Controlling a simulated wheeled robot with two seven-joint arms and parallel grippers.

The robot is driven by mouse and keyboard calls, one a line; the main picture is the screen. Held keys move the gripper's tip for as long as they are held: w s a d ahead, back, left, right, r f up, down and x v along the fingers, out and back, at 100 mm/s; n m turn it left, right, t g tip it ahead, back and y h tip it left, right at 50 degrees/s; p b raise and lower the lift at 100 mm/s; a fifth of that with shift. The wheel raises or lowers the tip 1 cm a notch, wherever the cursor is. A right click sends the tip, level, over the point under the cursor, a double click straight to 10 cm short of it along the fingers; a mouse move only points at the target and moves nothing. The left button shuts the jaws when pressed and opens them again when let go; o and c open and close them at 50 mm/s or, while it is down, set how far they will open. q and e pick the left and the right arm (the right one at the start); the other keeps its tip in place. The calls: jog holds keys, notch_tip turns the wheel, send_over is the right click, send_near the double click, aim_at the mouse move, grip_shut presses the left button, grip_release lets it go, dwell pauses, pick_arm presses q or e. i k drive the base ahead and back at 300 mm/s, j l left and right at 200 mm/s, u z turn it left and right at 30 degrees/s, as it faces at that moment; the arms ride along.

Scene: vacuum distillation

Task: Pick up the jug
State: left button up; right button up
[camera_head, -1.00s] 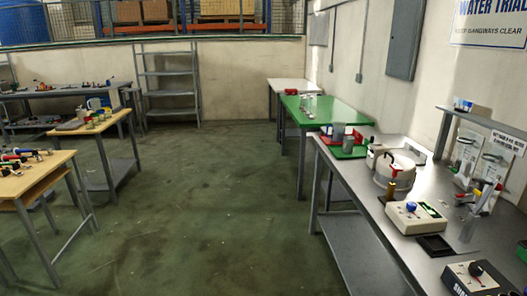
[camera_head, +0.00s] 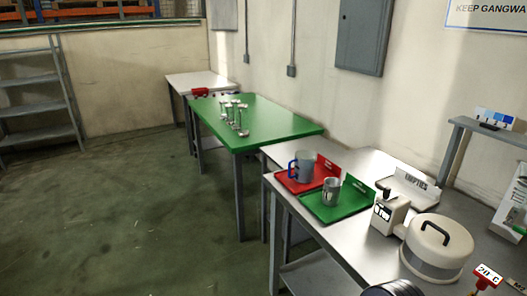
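A grey jug (camera_head: 306,165) with a blue handle on its left side stands upright on a red tray (camera_head: 284,182) at the far end of the steel bench. A smaller grey metal cup or jug (camera_head: 331,191) stands upright on the green tray (camera_head: 316,212) just in front of it. The two vessels are apart. Neither of my grippers is in view.
The steel bench (camera_head: 370,165) also holds a white lidded round vessel (camera_head: 437,245), a small white device (camera_head: 388,212) and an "EMPTIES" sign (camera_head: 413,180). A green table (camera_head: 265,118) with several clear items stands beyond. The floor to the left is clear.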

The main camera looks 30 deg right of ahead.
aim_at(304, 160)
jog(key=i+j+z, duration=0.1)
jog(key=i, duration=1.35)
jog(key=i+z, duration=0.35)
jog(key=i+j+z, duration=0.1)
jog(key=i+z, duration=0.25)
jog(key=i+j+z, duration=0.15)
jog(key=z, duration=0.2)
jog(key=i+z, duration=0.25)
jog(key=z, duration=0.25)
jog(key=i+j+z, duration=0.2)
jog(key=z, duration=0.25)
jog(key=i+j+z, duration=0.25)
jog(key=z, duration=0.25)
jog(key=i+j+z, duration=0.15)
jog(key=j+z, duration=0.3)
jog(key=l, duration=0.1)
